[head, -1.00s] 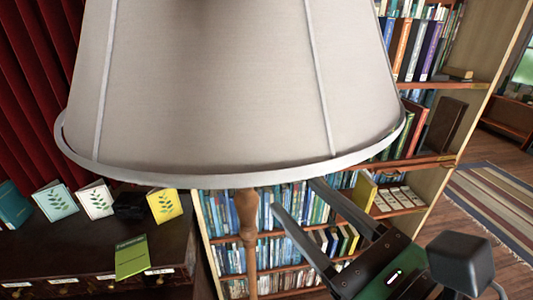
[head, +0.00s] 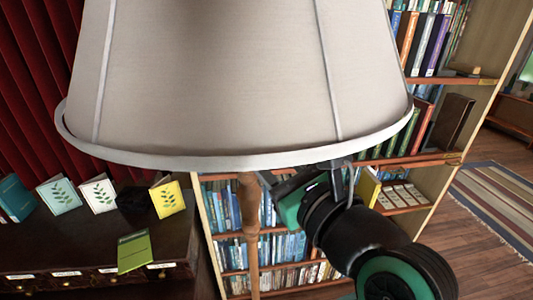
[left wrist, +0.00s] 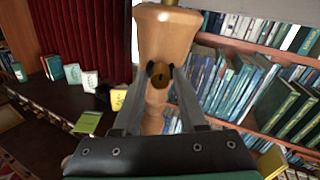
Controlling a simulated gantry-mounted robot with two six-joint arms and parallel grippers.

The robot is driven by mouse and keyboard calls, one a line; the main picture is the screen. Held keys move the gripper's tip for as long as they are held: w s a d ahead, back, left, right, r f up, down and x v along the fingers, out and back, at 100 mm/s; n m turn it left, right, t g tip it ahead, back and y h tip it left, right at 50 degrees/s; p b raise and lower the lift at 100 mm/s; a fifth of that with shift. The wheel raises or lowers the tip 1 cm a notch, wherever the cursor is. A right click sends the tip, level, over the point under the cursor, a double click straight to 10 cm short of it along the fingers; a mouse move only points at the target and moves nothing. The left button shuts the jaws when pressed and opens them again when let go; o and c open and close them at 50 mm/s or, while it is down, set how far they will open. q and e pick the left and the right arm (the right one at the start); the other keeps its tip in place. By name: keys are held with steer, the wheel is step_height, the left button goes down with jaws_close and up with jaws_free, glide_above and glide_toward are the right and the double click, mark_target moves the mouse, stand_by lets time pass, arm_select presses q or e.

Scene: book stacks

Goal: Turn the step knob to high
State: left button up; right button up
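A floor lamp has a large cream shade (head: 235,80) that fills the upper middle of the head view and a turned wooden post (head: 250,225) below it. In the left wrist view the post's wide wooden head (left wrist: 165,35) is close ahead, with a small brass-brown step knob (left wrist: 161,80) on it. My left gripper (left wrist: 161,72) has its fingers apart, one on each side of the knob. I cannot tell whether they touch it. My right gripper is not in view.
A bookcase (head: 432,195) stands behind the lamp. At the left is a dark cabinet (head: 60,245) with propped cards and a green book (head: 134,251). A red curtain (head: 35,80) hangs behind it. The shade overhangs my left arm closely.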

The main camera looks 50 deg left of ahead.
arm_select(q)
jaws_close()
